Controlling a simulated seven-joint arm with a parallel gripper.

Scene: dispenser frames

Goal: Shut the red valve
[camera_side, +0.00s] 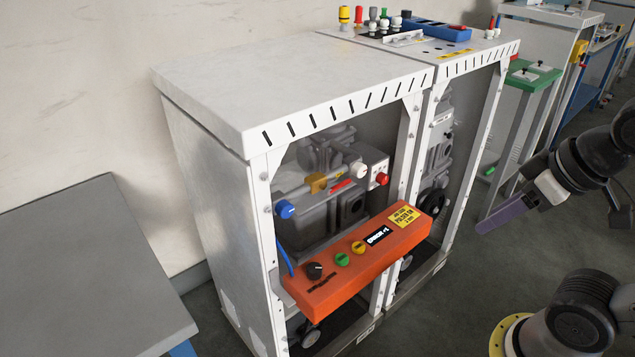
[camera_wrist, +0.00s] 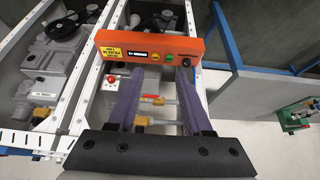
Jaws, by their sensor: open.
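In the side view, a red round knob (camera_side: 381,179) sits on a light box inside the open-fronted white cabinet (camera_side: 290,90). A short red strip or lever (camera_side: 340,187) lies beside a brass fitting (camera_side: 317,183) on the pipe to its left; I cannot tell which red part is the valve. The red knob also shows in the wrist view (camera_wrist: 111,79), left of the fingers. My gripper (camera_side: 482,226) is to the right of the cabinet, apart from it. In the wrist view its purple fingers (camera_wrist: 160,74) are spread, with nothing held between them.
An orange control panel (camera_side: 350,262) with a black knob and green and yellow buttons juts out below the pipework. A blue knob (camera_side: 284,209) and a white knob (camera_side: 358,171) are near the pipe. White posts frame the opening. A grey table (camera_side: 90,270) stands left.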

